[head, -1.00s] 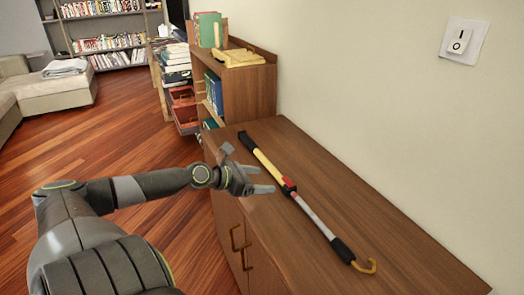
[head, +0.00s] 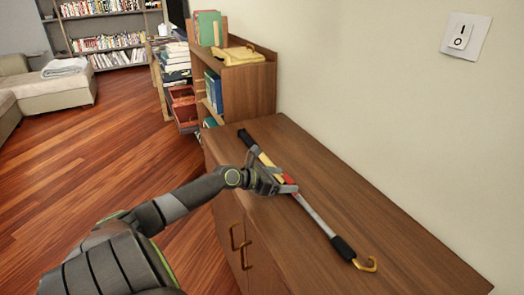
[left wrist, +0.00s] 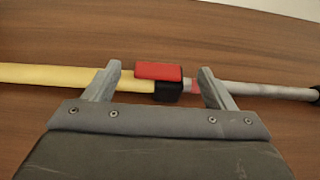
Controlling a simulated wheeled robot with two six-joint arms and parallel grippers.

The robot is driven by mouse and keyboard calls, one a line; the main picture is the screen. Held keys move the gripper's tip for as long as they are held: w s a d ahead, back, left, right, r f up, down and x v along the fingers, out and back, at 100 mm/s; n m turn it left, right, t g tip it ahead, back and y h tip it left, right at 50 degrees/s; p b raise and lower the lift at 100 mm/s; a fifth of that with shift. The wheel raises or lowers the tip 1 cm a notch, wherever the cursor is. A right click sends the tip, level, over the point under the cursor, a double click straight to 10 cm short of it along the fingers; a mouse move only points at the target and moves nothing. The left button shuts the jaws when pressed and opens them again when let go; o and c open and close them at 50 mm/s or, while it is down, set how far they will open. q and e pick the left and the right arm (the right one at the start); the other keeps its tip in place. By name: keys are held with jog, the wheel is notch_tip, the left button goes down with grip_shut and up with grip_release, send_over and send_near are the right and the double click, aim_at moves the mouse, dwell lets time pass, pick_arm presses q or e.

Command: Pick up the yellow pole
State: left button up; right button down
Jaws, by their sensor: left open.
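The yellow pole (head: 265,160) lies flat on the wooden cabinet top. It has a black grip at its far end, a red and black clamp in the middle, a grey lower section and a yellow hook at the near end. In the left wrist view the pole (left wrist: 45,75) runs across the picture, with the red clamp (left wrist: 158,71) between the fingers. My left gripper (head: 290,182) is open at the middle of the pole; in the left wrist view its fingertips (left wrist: 160,78) reach the pole's line. I cannot tell whether they touch it. My right gripper is not in view.
The cabinet top (head: 350,200) is otherwise clear and meets the wall on the right. A light switch (head: 462,37) is on the wall.

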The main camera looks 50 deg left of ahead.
pick_arm(q)
jog(key=shift+w, duration=0.2)
grip_shut()
dwell(0.5)
